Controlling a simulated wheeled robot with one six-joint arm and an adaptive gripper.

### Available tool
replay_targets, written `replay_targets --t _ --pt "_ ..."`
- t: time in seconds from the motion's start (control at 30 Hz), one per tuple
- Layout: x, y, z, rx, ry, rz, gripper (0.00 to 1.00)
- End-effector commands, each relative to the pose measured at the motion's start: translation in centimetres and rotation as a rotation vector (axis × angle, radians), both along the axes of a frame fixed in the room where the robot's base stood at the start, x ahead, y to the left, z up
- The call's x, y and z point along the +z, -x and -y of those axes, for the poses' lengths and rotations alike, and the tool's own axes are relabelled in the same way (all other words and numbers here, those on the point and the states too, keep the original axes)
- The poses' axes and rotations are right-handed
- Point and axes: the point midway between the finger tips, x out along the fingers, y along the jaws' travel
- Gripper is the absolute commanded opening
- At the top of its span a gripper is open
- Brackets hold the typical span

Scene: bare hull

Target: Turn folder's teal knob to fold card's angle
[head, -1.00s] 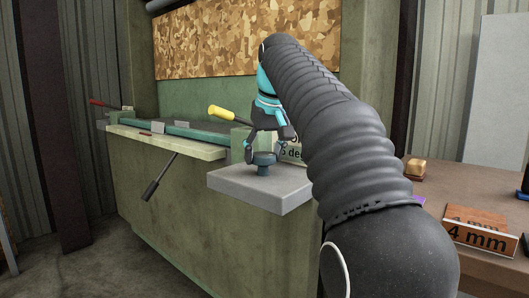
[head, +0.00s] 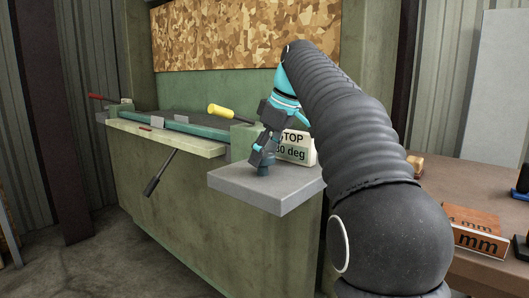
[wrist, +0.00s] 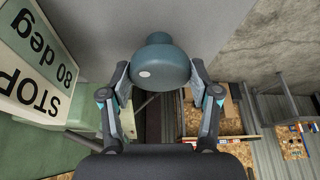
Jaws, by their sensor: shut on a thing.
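The teal knob (head: 264,170) stands on a grey shelf (head: 230,182) at the right end of the folder (head: 200,190). My gripper (head: 264,157) points down over it. In the wrist view, the knob (wrist: 165,62) is round with a white dot on its lower left face. My gripper's two fingers (wrist: 160,74) are shut on it, one on each side. The card (head: 297,149) stands behind the shelf's knob, partly hidden by my gripper. In the wrist view, the card (wrist: 45,55) reads "STOP 80 deg" upside down.
The folder carries a yellow handle (head: 228,113), a red handle (head: 103,97) and a dark lever (head: 158,174) hanging in front. A brown table (head: 482,195) with a "4 mm" sign (head: 480,241) stands at right. The floor in front of the folder is clear.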

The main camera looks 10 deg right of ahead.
Motion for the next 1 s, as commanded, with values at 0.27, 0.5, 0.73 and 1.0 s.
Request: replay_targets --t 0.27,0.5,0.73,1.0 --pt "-0.04 -0.13 0.13 0.073 0.001 0.001 0.27" --pt "-0.04 -0.12 0.14 0.086 0.002 0.001 0.27" --pt "-0.03 -0.12 0.15 0.084 0.002 0.001 0.64" --pt "-0.01 -0.08 0.0 0.087 0.001 0.001 0.86"
